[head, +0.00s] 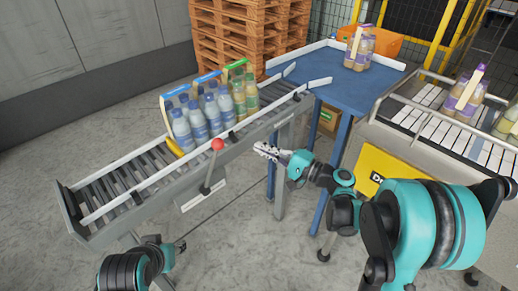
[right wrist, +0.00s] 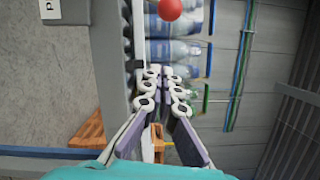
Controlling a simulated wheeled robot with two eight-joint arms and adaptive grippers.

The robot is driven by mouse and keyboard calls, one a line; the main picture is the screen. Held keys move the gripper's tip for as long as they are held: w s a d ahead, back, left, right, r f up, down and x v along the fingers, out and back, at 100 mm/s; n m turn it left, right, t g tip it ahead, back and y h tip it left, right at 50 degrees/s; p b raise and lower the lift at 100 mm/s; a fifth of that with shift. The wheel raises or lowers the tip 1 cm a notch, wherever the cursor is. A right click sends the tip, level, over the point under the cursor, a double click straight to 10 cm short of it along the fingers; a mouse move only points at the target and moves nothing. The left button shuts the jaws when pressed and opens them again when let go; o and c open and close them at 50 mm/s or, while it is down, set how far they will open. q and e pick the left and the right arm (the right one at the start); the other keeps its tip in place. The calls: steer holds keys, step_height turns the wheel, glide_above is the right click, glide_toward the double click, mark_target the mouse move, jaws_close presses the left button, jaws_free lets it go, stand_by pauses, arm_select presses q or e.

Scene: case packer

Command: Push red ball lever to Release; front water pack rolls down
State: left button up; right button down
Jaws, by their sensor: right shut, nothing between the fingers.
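The red ball lever (head: 217,145) stands upright at the front side of the roller conveyor, its rod rising from below the rail. The ball also shows at the top of the right wrist view (right wrist: 170,9). The front water pack (head: 190,126) of blue-labelled bottles sits on the rollers behind the lever, with more packs behind it up the slope. My right gripper (head: 262,149) is shut and empty, to the right of the ball and apart from it; its fingers show in the right wrist view (right wrist: 163,85).
The roller conveyor (head: 82,194) slopes down to the left, its lower end empty. A yellow bar (head: 171,145) lies across the rollers at the front pack. A blue table (head: 352,89) with bottles stands behind my right arm. A second conveyor (head: 405,117) is at right.

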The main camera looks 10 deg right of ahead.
steer(key=w+a+b, duration=0.2)
steer(key=a, duration=0.7)
steer(key=shift+w+r, duration=0.25)
steer(key=shift+r, duration=0.2)
steer(key=shift+s+r, duration=0.1)
